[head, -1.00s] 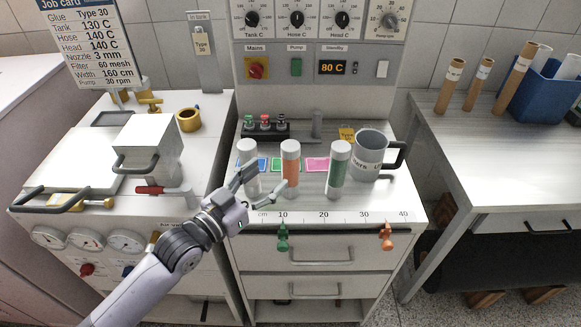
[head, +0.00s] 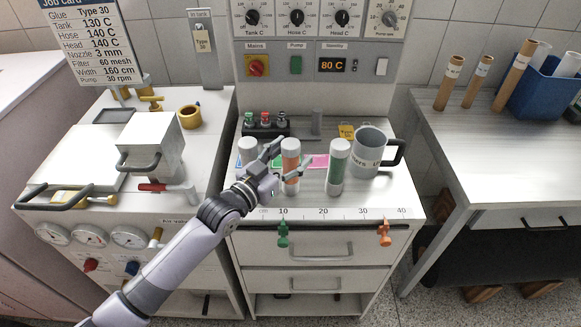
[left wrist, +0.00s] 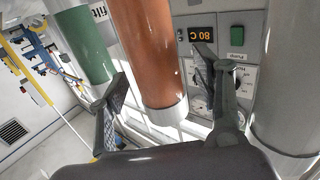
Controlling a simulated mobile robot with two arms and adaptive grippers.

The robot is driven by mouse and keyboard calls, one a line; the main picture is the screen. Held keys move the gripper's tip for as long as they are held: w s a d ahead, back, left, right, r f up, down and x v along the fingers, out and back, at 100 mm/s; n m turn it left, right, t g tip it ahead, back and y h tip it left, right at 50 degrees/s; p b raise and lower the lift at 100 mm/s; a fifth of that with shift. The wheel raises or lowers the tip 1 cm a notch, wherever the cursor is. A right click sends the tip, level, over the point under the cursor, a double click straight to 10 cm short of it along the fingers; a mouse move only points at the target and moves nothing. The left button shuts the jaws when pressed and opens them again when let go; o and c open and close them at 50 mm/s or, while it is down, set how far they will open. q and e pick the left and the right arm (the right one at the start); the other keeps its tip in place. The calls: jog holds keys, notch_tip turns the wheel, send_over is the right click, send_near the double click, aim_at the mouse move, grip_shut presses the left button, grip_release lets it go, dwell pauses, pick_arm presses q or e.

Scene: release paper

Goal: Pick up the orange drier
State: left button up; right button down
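The orange drier (head: 291,152) is an upright orange cylinder with white ends, standing in the middle of a row on the centre counter. In the left wrist view, the orange drier (left wrist: 150,45) lies between the two fingers. My left gripper (head: 289,160) is open, one finger on each side of it. In the left wrist view, a gap shows between the drier and the right finger of the gripper (left wrist: 162,72); contact at the left finger is unclear. My right gripper is not in view.
A grey mug (head: 368,152) stands further right. A rack with coloured knobs (head: 266,127) sits behind. A ruler strip (head: 345,213) runs along the front edge.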

pick_arm(q)
grip_shut()
dwell(0.6)
